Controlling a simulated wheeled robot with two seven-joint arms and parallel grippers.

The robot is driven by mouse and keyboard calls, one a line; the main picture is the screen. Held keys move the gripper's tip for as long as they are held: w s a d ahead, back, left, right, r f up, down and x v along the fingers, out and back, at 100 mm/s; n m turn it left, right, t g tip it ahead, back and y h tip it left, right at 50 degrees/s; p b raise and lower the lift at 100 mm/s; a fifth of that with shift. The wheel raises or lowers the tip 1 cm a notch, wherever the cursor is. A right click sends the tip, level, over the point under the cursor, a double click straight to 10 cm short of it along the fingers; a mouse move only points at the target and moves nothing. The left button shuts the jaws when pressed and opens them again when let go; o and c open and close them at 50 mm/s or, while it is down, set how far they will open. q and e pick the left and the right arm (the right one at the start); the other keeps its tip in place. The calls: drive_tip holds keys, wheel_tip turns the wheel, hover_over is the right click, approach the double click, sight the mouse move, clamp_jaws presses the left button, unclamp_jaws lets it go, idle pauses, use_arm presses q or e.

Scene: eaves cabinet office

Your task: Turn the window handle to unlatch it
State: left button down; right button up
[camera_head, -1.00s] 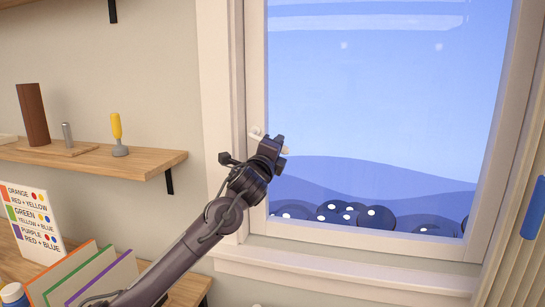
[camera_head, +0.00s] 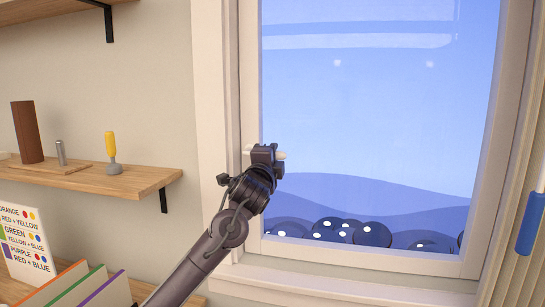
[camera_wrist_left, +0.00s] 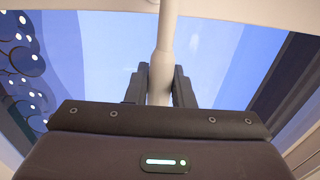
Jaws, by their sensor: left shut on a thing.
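The white window handle (camera_head: 281,155) is on the left side of the window frame (camera_head: 248,75). In the head view it shows as small pale parts on both sides of my gripper and looks roughly level. My left gripper (camera_head: 265,153) covers its middle. In the left wrist view the handle (camera_wrist_left: 166,40) runs down between the two dark fingers of my left gripper (camera_wrist_left: 160,88), which are shut on it. The handle's pivot is hard to make out. My right gripper is not in view.
A wooden shelf (camera_head: 95,180) at left holds a brown block (camera_head: 27,132), a grey peg (camera_head: 60,152) and a yellow-handled tool (camera_head: 110,150). A colour chart (camera_head: 25,245) and folders (camera_head: 85,288) stand below.

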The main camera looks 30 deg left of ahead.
use_arm(q)
drive_tip(key=shift+r, duration=0.1)
drive_tip(key=c, duration=1.3)
unclamp_jaws()
drive_tip(key=shift+s+f, duration=0.2)
drive_tip(key=shift+s, duration=0.1)
drive_tip(key=b+v, duration=0.3)
drive_tip(key=v, duration=0.4)
drive_tip(key=shift+s+d, duration=0.1)
